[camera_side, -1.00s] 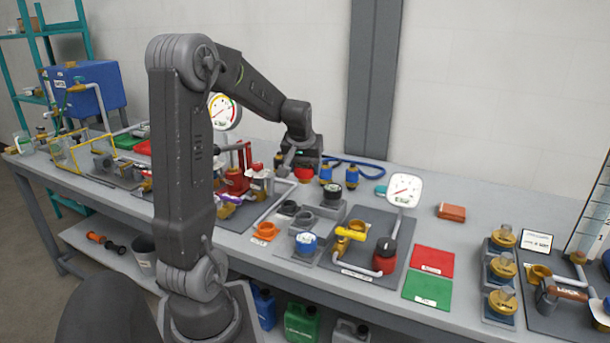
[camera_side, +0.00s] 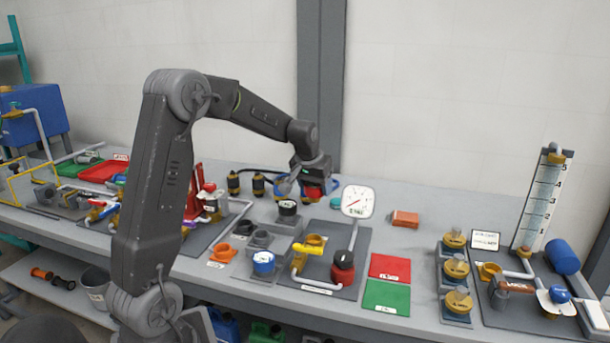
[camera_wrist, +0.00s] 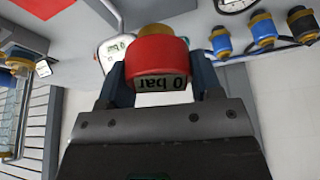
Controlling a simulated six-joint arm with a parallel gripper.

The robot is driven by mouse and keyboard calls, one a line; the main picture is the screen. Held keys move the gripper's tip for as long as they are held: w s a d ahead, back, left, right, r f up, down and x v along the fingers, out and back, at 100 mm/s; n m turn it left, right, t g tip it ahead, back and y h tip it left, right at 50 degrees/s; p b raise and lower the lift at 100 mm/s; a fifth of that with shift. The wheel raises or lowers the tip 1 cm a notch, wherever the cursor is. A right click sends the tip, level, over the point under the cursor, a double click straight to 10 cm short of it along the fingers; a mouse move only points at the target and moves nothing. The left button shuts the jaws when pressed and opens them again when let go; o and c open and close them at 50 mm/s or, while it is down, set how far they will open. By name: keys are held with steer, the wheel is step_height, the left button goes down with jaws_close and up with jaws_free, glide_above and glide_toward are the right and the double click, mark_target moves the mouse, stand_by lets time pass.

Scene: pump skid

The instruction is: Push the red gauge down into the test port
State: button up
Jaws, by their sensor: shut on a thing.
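The red gauge (camera_side: 312,192) is held in my gripper (camera_side: 314,184), above the bench. In the wrist view the red gauge (camera_wrist: 156,56) sits between the two fingers of my gripper (camera_wrist: 158,74), its "0 bar" label facing the camera. A brass part (camera_wrist: 153,32) shows at its far end. In the side view the gauge is up and left of the white dial (camera_side: 358,201), apart from the plate (camera_side: 362,242) below. A yellow-orange fitting (camera_side: 315,240) stands on that plate beside a yellow handle (camera_side: 306,249); I cannot tell if it is the test port.
A red-bodied part with a black top (camera_side: 342,266) stands on the plate. A black-topped part (camera_side: 288,209) stands close below my gripper. Several blue-and-brass parts (camera_wrist: 262,29) stand nearby. Red (camera_side: 389,267) and green (camera_side: 386,297) mats lie flat at right.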

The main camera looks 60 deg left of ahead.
glide_above(317, 237)
steer(key=s, duration=0.1)
steer(key=shift+s+d+f, duration=0.1)
steer(key=shift+d+f, duration=0.1)
steer(key=shift+f, duration=2.55)
steer(key=shift+s+d+f, duration=0.1)
steer(key=shift+d+f, duration=0.1)
steer(key=shift+f, duration=2.5)
steer(key=shift+f, duration=1.75)
steer(key=o, duration=1.2)
steer(key=shift+r, duration=0.1)
steer(key=v, duration=1.3)
steer(key=s+d+r+m, duration=0.25)
steer(key=d+r, duration=0.25)
steer(key=d, duration=0.3)
steer(key=s+d+r+m+t+h, duration=0.1)
steer(key=s+d+r+m, duration=0.1)
steer(key=s+d, duration=0.6)
steer(key=s+d+r+m+t+h, duration=0.1)
steer(key=s+d+r+m, duration=0.1)
steer(key=s+d, duration=0.6)
steer(key=shift+s+d, duration=0.3)
steer(key=shift+d, duration=0.25)
